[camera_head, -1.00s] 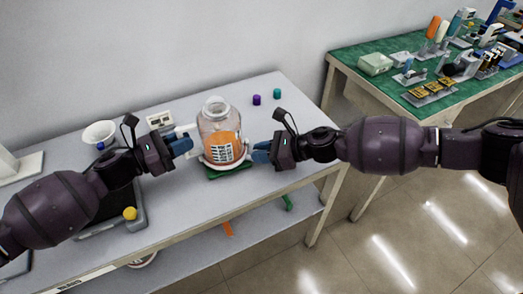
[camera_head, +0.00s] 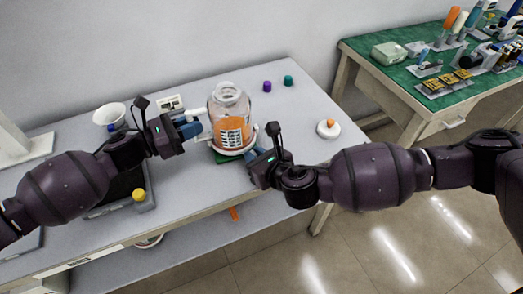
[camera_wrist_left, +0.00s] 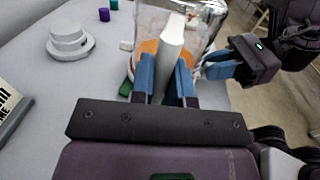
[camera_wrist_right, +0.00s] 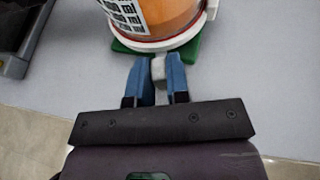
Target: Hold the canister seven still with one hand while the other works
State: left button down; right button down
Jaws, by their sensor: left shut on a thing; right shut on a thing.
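The canister (camera_head: 231,115) is a clear jar with orange contents and a white printed label. It stands upright in a white collar on a green base (camera_wrist_right: 190,52). I cannot read a number on it. My left gripper (camera_head: 190,128) is at its left side, shut on a white bar (camera_wrist_left: 171,38) standing against the jar in the left wrist view. My right gripper (camera_head: 256,160) is at its front right. In the right wrist view, its blue fingers (camera_wrist_right: 157,72) are shut on a small pale tab (camera_wrist_right: 158,68) beside the collar.
A white funnel (camera_head: 109,116) stands at the left. Purple (camera_head: 267,86) and teal (camera_head: 288,80) caps sit behind the canister. A white disc (camera_head: 328,130) with an orange piece is at the right.

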jog(key=shift+s+a+m+h, duration=0.4)
jog(key=shift+a+h, duration=0.1)
jog(key=shift+a, duration=0.1)
pick_arm(q)
jog(key=shift+d, duration=0.1)
pick_arm(e)
jog(key=shift+s+a, duration=0.2)
jog(key=shift+a, duration=0.3)
jog(key=shift+s+a, duration=0.2)
jog(key=shift+a, duration=0.3)
pick_arm(q)
jog(key=shift+s, duration=0.1)
pick_arm(e)
jog(key=shift+a, duration=0.1)
jog(key=c, duration=1.1)
grip_release()
jog(key=shift+w, duration=0.1)
jog(key=shift+d, duration=0.2)
jog(key=shift+s+d+r, duration=0.1)
jog(key=shift+s+d, duration=0.05)
jog(key=shift+s, duration=0.15)
jog(key=v, duration=1.1)
jog(key=shift+s, duration=0.25)
